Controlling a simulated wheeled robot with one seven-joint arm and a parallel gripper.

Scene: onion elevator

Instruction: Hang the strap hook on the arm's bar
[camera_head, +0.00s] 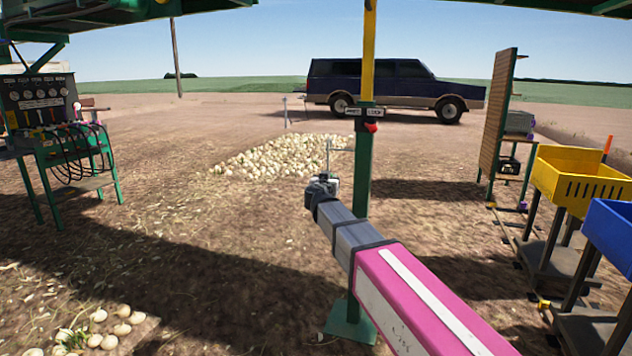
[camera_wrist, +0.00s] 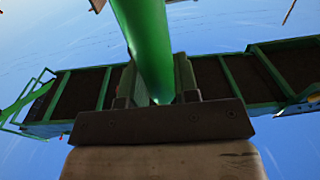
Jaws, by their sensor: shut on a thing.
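My gripper (camera_head: 322,188) is at the far end of my outstretched arm, just left of the green post in the head view. In the wrist view its two dark fingers are closed on either side of a thick green bar (camera_wrist: 146,45). The bar runs from the top of the picture down between the fingers, and its lower end is hidden by the gripper's body. A thin upright rod shows just above the gripper in the head view; I cannot tell what it belongs to. I cannot make out the strap hook in either view.
A yellow and green post (camera_head: 362,180) with a red button (camera_head: 372,127) stands right beside my gripper. A yellow crate (camera_head: 583,172) and a blue crate (camera_head: 612,232) are at right. A gauge panel (camera_head: 40,100) is at left. Onions (camera_head: 285,158) lie on open ground beyond.

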